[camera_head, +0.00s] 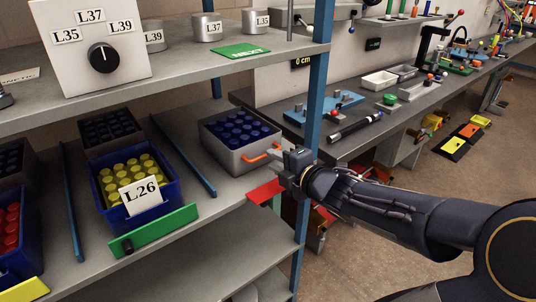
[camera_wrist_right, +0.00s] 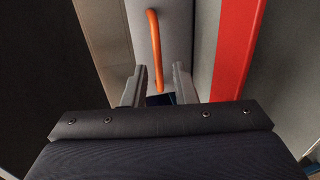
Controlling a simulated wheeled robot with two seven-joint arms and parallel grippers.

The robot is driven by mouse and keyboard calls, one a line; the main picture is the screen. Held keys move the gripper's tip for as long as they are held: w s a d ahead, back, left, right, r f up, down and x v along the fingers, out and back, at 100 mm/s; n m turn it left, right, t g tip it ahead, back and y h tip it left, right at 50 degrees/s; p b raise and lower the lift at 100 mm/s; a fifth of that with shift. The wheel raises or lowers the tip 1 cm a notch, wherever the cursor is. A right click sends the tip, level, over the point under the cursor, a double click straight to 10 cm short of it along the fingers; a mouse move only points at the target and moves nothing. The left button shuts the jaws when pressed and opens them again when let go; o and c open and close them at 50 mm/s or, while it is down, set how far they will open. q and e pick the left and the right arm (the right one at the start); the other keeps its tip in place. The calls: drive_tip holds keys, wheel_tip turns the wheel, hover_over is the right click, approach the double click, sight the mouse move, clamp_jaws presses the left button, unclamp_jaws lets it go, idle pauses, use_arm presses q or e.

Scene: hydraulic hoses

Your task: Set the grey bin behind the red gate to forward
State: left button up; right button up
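The grey bin (camera_head: 222,150) sits on the middle shelf at its right end, holding several dark blue round-topped items. An orange handle (camera_head: 262,155) is on its front face; it also shows in the right wrist view (camera_wrist_right: 154,45). My right gripper (camera_head: 290,160) is at the bin's front, fingers apart. In the wrist view the handle's near end lies between the fingertips (camera_wrist_right: 158,84), with gaps on both sides. The red gate (camera_head: 265,192) is beside the bin's front, partly behind my gripper; it shows as a red strip (camera_wrist_right: 236,50) right of the handle. My left gripper is out of view.
A blue bin labelled L26 (camera_head: 97,195) stands left behind a green gate (camera_head: 160,231). Blue divider rails (camera_head: 185,155) lie between bays. A blue shelf post (camera_head: 314,100) rises just behind my right gripper. A dial box (camera_head: 92,45) is on the upper shelf. A workbench (camera_head: 350,145) is at the right.

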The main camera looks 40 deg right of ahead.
drive_tip(key=p+v, duration=0.1)
drive_tip(key=v, duration=0.2)
drive_tip(key=shift+s+r, duration=0.1)
drive_tip(key=shift+s, duration=0.05)
drive_tip(key=shift+s+a, duration=0.1)
drive_tip(key=shift+s, duration=0.05)
idle(0.3)
